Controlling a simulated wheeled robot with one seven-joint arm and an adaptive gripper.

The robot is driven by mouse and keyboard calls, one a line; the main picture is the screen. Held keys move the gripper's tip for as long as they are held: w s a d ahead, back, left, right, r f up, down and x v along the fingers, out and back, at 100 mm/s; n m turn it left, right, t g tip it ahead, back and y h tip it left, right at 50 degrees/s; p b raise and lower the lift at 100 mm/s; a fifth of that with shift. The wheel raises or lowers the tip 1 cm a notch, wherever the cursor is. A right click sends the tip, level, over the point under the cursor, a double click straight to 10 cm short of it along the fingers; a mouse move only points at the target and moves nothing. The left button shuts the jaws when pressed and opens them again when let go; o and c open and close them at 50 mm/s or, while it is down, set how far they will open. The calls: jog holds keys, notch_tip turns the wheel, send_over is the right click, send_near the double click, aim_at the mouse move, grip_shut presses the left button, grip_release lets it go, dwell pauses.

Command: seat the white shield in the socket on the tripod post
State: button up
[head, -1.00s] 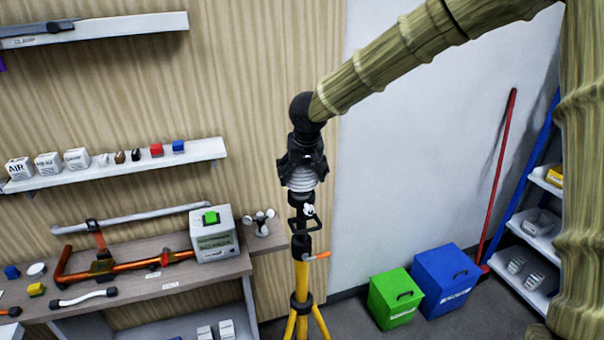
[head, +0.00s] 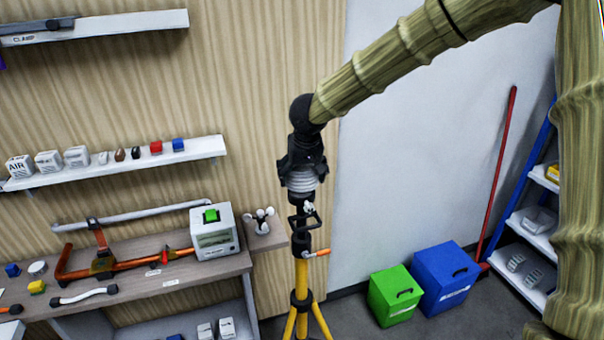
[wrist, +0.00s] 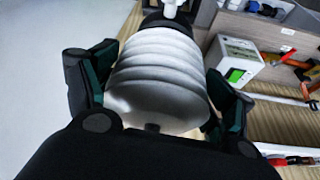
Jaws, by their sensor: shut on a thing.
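The white ribbed shield (head: 302,181) is between the fingers of my gripper (head: 301,170), which is shut on it. In the wrist view the shield (wrist: 158,75) fills the middle, with a dark pad of my gripper (wrist: 155,88) on each side. The yellow tripod post (head: 302,278) stands upright below, with a black top section and an orange handle (head: 317,253). The shield is right above the black top of the post. A dark part shows beyond the shield's far end in the wrist view. Whether the shield touches or sits in the socket I cannot tell.
Green (head: 396,296) and blue (head: 445,279) bins stand right of the tripod. Floor between is clear.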

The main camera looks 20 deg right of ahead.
dwell(0.3)
jog(key=o, duration=1)
jog(key=shift+o, duration=0.2)
jog(key=shift+r+p, duration=1.25)
jog(key=shift+p, duration=0.45)
jog(key=shift+r, duration=2.2)
